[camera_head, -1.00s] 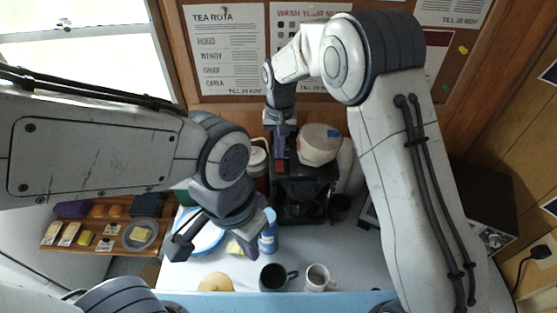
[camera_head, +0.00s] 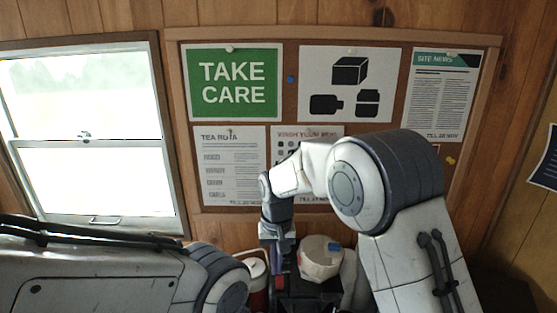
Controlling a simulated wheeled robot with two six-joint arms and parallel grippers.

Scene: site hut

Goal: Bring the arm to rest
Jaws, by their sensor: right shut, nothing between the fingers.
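My right arm comes in from the lower right and bends over to the left in front of the notice board. Its gripper (camera_head: 278,258) points down, shut and empty, close to the dark machine on the counter; I cannot tell whether it touches it. My left arm shows only in part at the lower left; its gripper is below the picture's edge.
A dark machine (camera_head: 305,289) with a cream round bag (camera_head: 320,258) on top stands below and beside the right gripper. A red container with a pale lid (camera_head: 257,268) is to its left. Behind are the notice board (camera_head: 292,118) and a window (camera_head: 88,130).

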